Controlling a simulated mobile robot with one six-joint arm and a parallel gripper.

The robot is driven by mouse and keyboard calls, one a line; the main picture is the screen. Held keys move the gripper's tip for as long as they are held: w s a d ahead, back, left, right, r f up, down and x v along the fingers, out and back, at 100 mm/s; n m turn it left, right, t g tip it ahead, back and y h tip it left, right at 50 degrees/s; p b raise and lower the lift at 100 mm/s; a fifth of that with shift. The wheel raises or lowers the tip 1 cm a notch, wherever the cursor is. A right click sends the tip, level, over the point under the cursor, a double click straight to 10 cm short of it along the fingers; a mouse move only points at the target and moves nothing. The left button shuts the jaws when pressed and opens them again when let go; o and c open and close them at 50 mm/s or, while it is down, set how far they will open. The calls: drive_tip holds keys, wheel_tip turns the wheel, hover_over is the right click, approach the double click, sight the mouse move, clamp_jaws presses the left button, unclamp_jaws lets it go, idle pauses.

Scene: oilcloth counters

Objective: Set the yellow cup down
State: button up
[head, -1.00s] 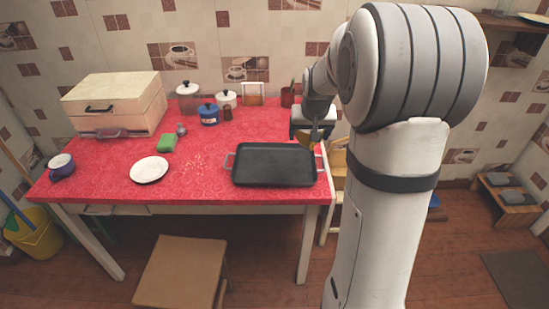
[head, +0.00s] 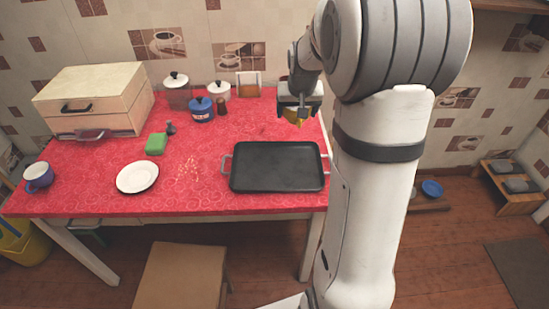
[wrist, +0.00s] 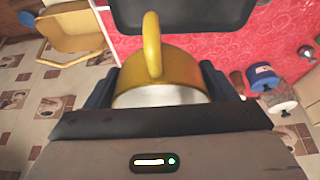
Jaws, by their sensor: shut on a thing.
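The yellow cup (wrist: 178,72) is between the two fingers of my gripper (wrist: 158,88) in the wrist view, its handle pointing toward the top of the picture. In the head view only a small yellow part of the cup (head: 292,121) shows below my gripper (head: 298,114), which hangs over the back right of the red table (head: 205,150). My gripper is shut on the cup. I cannot tell its exact height above the cloth.
A black griddle tray (head: 277,167) lies at the table's right front. A white plate (head: 137,177), a green sponge (head: 156,143) and a blue mug (head: 38,176) lie to the left. Blue (head: 202,110) and white pots (head: 219,90) stand at the back. Crumbs (head: 189,170) mark the cloth.

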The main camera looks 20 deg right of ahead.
drive_tip(key=shift+s+d+f+b, duration=0.1)
drive_tip(key=shift+s+f+b, duration=0.2)
drive_tip(key=shift+f+b, duration=0.2)
drive_tip(key=shift+s+d+f+b, duration=0.1)
drive_tip(key=shift+s+f+b, duration=0.2)
drive_tip(key=shift+f, duration=0.2)
drive_tip(key=b, duration=0.7)
hover_over(294, 164)
drive_tip(key=s, duration=0.2)
wheel_tip(294, 164, down, 8)
drive_tip(key=r, duration=0.1)
drive_tip(key=f, duration=0.5)
drive_tip(key=f+b, duration=0.1)
drive_tip(key=f, duration=0.4)
drive_tip(key=shift+w+a+f, duration=0.1)
drive_tip(key=shift+a, duration=0.1)
drive_tip(key=shift+f+b, duration=0.15)
drive_tip(key=shift+b, duration=0.25)
drive_tip(key=o, duration=1.1)
